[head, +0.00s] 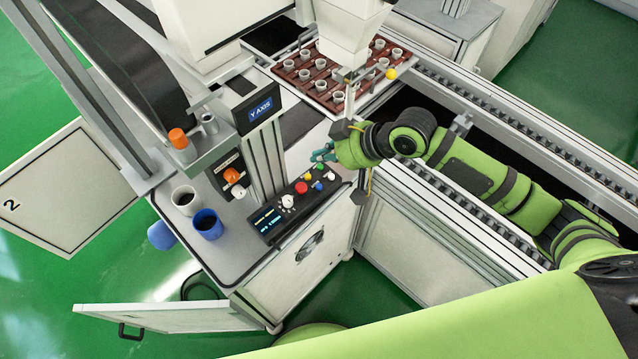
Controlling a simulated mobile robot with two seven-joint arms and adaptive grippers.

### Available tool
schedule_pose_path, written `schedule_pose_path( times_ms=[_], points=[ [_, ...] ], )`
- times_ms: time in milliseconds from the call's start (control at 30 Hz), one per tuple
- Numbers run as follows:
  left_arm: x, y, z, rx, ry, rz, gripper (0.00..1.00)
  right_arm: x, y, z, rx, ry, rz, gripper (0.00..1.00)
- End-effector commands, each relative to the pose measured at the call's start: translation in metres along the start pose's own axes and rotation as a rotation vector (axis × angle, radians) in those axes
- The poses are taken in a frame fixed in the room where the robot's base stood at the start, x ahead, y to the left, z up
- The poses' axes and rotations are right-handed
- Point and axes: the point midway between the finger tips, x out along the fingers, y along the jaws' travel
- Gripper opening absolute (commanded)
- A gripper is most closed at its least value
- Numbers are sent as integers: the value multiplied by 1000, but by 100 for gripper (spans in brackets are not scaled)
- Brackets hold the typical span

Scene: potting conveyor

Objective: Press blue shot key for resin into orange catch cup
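The blue key (318,186) is a small round button on the black control panel (270,217), among red, yellow, green and white ones. My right gripper (322,156) hangs just above the far end of the panel, close to the green button. It looks apart from the blue key; whether its fingers are open or shut is too small to tell. An orange cap-like piece (178,138) stands on a grey bracket at the left; I cannot tell whether it is the orange catch cup. My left gripper is not in view.
A blue cup (207,226) and a white cup (185,201) stand left of the panel. A "Y AXIS" display (254,109) rises behind it. A red-brown tray (317,90) with several small cups lies farther back. A cabinet door (165,316) hangs open below.

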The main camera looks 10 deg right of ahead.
Motion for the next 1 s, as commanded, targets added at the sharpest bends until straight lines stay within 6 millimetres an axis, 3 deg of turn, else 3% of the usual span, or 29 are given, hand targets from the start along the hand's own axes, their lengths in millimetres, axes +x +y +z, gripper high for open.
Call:
schedule_pose_path(
  times_ms=[333, 767, 1000],
  points=[
    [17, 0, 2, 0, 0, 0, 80, 11, 4, 11, -1, 0, 1, 0],
    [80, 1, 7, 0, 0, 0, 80, 48, 19, 46, -1, 1, 1, 0],
    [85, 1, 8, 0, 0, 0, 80, 61, 24, 58, 1, 0, 1, 0]
  ],
)
